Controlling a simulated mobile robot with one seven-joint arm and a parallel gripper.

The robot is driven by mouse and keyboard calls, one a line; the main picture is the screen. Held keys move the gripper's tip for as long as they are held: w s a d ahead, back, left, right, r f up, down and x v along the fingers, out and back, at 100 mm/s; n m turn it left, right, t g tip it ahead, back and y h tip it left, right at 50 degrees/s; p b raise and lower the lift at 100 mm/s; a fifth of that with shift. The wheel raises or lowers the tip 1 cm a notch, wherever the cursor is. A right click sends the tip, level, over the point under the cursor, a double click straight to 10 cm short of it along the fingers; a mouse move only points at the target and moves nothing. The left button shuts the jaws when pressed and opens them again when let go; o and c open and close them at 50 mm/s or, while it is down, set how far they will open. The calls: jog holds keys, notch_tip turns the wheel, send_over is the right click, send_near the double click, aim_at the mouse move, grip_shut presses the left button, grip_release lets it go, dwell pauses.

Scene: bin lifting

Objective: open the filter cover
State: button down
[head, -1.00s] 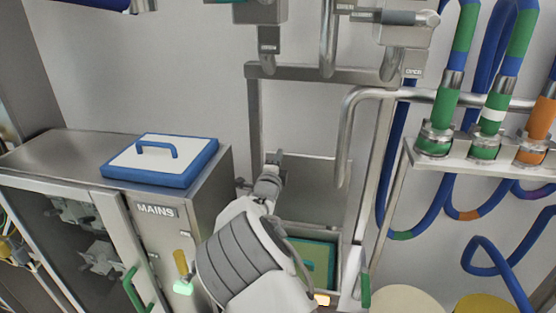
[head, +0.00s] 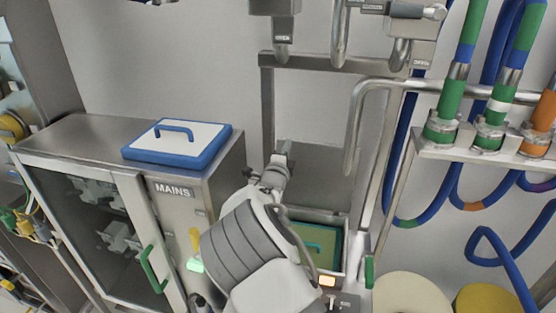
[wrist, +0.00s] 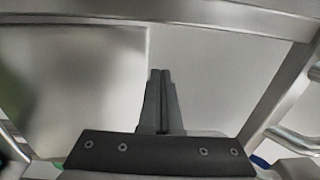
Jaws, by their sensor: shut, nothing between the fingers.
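My gripper (head: 284,148) is shut and empty, pointing up and away in front of a grey metal panel (head: 318,175) at the back wall. In the wrist view its two dark fingers (wrist: 160,72) are pressed together, with a plain pale surface and a metal frame beyond them. I cannot tell which part is the filter cover. A white lid with a blue rim and blue handle (head: 177,143) lies flat on the steel cabinet, left of my gripper. A green panel with a handle (head: 322,243) lies in a tray low behind my arm, which partly hides it.
The steel cabinet (head: 90,133), marked MAINS, stands at left with its glass door closed. Metal pipes (head: 362,120) frame the panel above and to the right. Blue hoses (head: 404,130) and colored couplings (head: 440,125) crowd the right. Two round lids (head: 412,300) sit at lower right.

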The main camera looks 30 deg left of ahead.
jog(key=s+d+r+b, duration=0.2)
jog(key=s+d, duration=0.1)
jog(key=s, duration=0.6)
jog(key=w+d+r+m+g+h, duration=0.1)
jog(key=w+d+r+m+h, duration=0.15)
jog(key=d+m, duration=0.4)
jog(key=w+d+r+m+h, duration=0.1)
jog(key=d+m+h, duration=0.3)
jog(key=d, duration=0.5)
jog(key=w+d+r+m+g+h, duration=0.1)
jog(key=w+d+r+m+h, duration=0.15)
jog(key=d+m, duration=0.35)
jog(key=s+d+m+g+h, duration=0.2)
jog(key=s+d+m+g, duration=0.1)
jog(key=d+m, duration=0.55)
jog(key=s+d+m+g+h, duration=0.1)
jog(key=s+d+m+g, duration=0.3)
jog(key=d, duration=0.8)
jog(key=s+d+m+g+y, duration=0.1)
jog(key=s+d+m+g, duration=0.1)
jog(key=s+d+m, duration=0.45)
jog(key=s+d+m+g+y, duration=0.1)
jog(key=s+d+m, duration=0.2)
jog(key=s+m, duration=0.5)
jog(key=s+a+m+y, duration=0.2)
jog(key=s+m+y, duration=0.2)
jog(key=s+m, duration=0.8)
jog(key=shift+a+r+m+y, duration=0.3)
jog(key=shift+a+r+m, duration=0.1)
jog(key=shift+m, duration=0.55)
